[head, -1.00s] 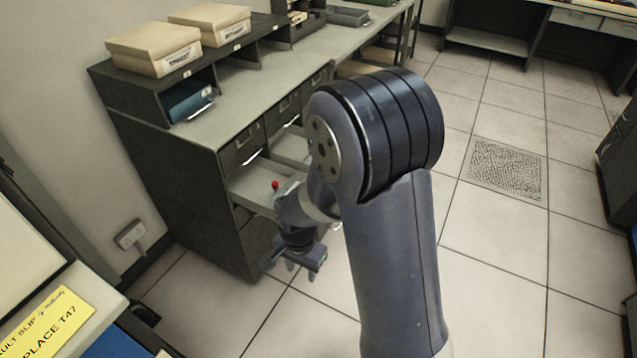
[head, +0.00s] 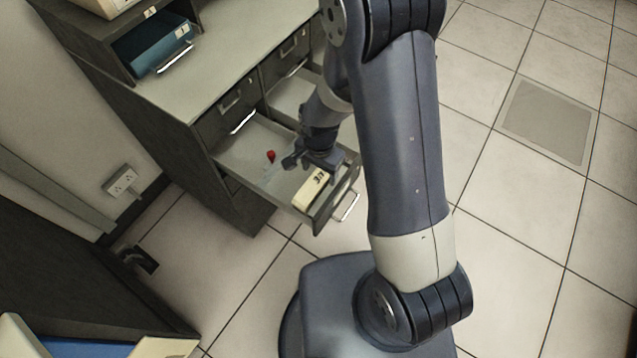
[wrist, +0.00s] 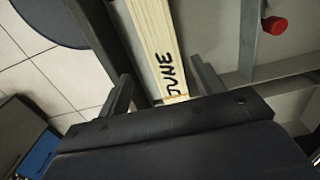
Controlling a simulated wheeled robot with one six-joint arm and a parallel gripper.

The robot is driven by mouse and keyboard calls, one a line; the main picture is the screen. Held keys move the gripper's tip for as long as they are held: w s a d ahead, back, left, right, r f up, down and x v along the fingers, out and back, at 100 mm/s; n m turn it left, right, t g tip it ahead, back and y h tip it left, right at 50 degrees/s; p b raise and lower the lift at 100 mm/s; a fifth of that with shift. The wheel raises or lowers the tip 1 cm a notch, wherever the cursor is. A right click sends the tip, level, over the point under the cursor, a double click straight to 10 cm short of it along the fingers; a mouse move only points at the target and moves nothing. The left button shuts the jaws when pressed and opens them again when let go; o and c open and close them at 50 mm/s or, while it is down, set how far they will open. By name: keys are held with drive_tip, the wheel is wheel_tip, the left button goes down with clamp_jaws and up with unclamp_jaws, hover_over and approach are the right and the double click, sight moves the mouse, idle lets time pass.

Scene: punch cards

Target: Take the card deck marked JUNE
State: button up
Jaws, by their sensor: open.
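A long cream card deck (head: 312,190) lies at the front end of an open drawer (head: 240,158); its dark marking is too small to read in the head view. In the wrist view the deck (wrist: 153,38) clearly reads JUNE. My gripper (head: 317,163) is down at the drawer, beside the deck's marked end. In the wrist view my gripper (wrist: 162,78) is open, with one finger on each side of the deck. A gap shows between the deck and each finger. The gripper's body hides the near end of the deck.
A small red knob-like thing (head: 271,156) stands in the drawer left of my gripper. The drawer's front with its handle (head: 347,206) sticks out over the floor. A blue drawer (head: 158,45) sits in the dark shelf on the cabinet top. The tiled floor at right is clear.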

sight(319, 178)
drive_tip(key=shift+w+a+f+p, duration=0.1)
drive_tip(key=shift+w+f+p, duration=0.1)
drive_tip(key=shift+f, duration=1.2)
drive_tip(key=shift+w+f+p, duration=0.2)
drive_tip(key=shift+f, duration=1.15)
clamp_jaws()
